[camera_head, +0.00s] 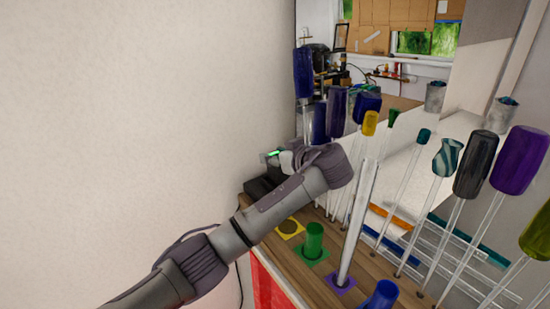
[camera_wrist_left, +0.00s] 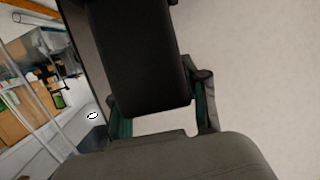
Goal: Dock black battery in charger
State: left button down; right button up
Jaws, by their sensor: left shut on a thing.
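The black battery (camera_wrist_left: 140,55) fills the upper middle of the left wrist view, a dark block with rounded corners. My left gripper (camera_wrist_left: 158,90) is shut on it, one finger at each side of its near end. In the head view my left arm reaches from the lower left to the back of the wooden bench, and its wrist largely hides the hand. A low black box (camera_head: 261,188), which looks like the charger, sits by the wall under the arm. A small green light (camera_head: 273,153) shows just above it; I cannot tell what it belongs to. My right gripper is not in view.
Tall glass rods with coloured tops, such as a purple one (camera_head: 519,160), crowd the bench to the right of my arm. A green cylinder (camera_head: 314,238) and a blue one (camera_head: 382,293) stand near the front edge. The white wall (camera_head: 130,120) closes off the left.

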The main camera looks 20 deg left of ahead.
pick_arm(q)
jog(key=shift+f, duration=1.05)
jog(key=c, duration=0.9)
grip_release()
jog(key=shift+o, duration=0.2)
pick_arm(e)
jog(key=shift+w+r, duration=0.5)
